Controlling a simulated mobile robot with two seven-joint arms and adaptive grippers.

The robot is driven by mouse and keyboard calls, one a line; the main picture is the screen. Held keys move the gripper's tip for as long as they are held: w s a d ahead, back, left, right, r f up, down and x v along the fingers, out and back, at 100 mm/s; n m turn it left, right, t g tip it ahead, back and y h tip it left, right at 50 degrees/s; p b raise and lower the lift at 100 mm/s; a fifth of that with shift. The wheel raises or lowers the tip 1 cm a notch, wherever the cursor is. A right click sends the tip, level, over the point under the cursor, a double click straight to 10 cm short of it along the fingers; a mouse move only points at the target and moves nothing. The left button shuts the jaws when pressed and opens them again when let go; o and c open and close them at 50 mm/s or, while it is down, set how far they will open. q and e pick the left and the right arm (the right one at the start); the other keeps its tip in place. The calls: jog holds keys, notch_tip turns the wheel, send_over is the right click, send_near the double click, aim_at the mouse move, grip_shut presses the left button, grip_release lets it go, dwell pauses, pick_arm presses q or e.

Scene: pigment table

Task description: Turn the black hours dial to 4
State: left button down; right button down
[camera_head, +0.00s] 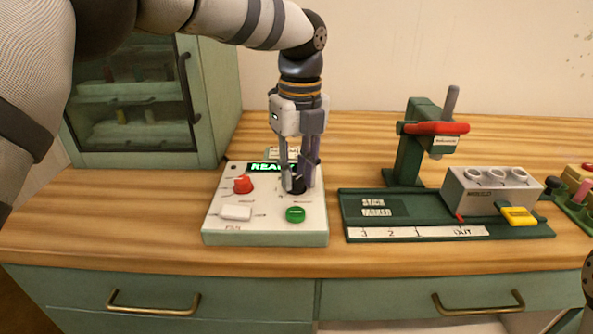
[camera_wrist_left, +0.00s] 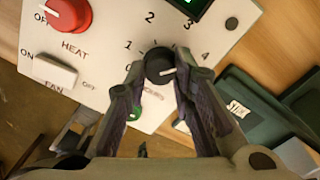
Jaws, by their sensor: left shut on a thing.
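The black hours dial (camera_head: 294,185) is on the white control panel (camera_head: 226,213), below the lit READY display (camera_head: 272,167). My left gripper (camera_head: 299,180) comes down from above and is shut on the dial. In the left wrist view the dial (camera_wrist_left: 159,64) sits between the two fingertips (camera_wrist_left: 160,70). The numbers 1, 2, 3 and 4 curve around it from left to right. Its white mark points right and slightly up, roughly toward the 4 (camera_wrist_left: 206,55). The fingers partly hide the dial in the head view. My right gripper is out of view.
The red HEAT knob (camera_head: 243,185), white FAN switch (camera_head: 236,213) and green button (camera_head: 295,214) share the panel. A green stick maker (camera_head: 370,209) stands to the right and a glass-fronted cabinet (camera_head: 209,110) back left. Bare wood lies in front of the panel.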

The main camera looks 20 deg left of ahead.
aim_at(300, 179)
pick_arm(q)
jog(key=shift+m, duration=0.7)
jog(key=c, duration=1.3)
grip_release()
jog(key=shift+c, duration=0.2)
notch_tip(300, 179, up, 12)
jog(key=shift+d, duration=0.25)
jog(key=shift+w, duration=0.1)
